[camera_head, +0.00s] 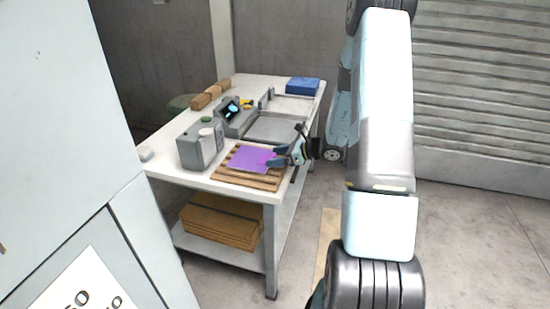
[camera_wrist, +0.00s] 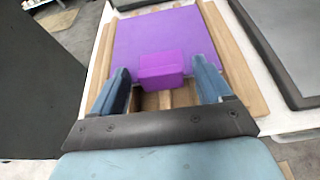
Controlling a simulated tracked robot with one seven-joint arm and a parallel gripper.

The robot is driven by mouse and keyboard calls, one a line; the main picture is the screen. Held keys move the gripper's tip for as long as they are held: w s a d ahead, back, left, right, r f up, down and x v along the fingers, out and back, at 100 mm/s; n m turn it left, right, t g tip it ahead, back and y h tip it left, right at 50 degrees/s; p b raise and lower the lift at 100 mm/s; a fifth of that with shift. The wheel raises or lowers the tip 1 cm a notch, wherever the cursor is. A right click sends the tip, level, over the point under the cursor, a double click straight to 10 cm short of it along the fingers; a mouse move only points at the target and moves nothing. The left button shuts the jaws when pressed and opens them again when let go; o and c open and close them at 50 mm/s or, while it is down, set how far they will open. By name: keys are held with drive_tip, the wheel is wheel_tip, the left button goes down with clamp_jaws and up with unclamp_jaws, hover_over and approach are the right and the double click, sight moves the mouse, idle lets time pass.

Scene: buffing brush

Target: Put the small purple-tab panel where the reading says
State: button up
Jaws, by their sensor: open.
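The purple panel (camera_head: 251,159) lies flat on a slatted wooden rack (camera_head: 268,183) at the near end of the white table. In the wrist view the panel (camera_wrist: 163,40) has a raised, darker purple tab (camera_wrist: 163,72) on its near edge. My gripper (camera_wrist: 165,82) is open, with one blue finger on each side of the tab. Small gaps seem to show between the fingers and the tab. In the head view my gripper (camera_head: 279,156) is at the panel's right edge. A grey device with a dark screen (camera_head: 231,109) stands behind; its reading is too small to make out.
A grey box-shaped unit (camera_head: 202,146) stands left of the rack. Grey trays (camera_head: 272,129) lie beyond it, with a blue block (camera_head: 302,86) at the far end. Brown boards (camera_head: 222,222) are stacked on the lower shelf. A pale cabinet (camera_head: 60,120) fills the left.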

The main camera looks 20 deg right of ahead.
drive_tip(key=v, duration=1.1)
drive_tip(key=s+a+r+n+g+h, duration=0.3)
drive_tip(key=s+a+r+n+g, duration=0.3)
drive_tip(key=s+a+r+n, duration=0.8)
drive_tip(key=s+r+n+t+h, duration=0.3)
drive_tip(key=s+r+n+h, duration=0.4)
drive_tip(key=s+r+n, duration=0.4)
drive_tip(key=shift+s+d+r+t+h, duration=0.4)
drive_tip(key=shift+s+r, duration=0.5)
drive_tip(key=shift+s, duration=0.5)
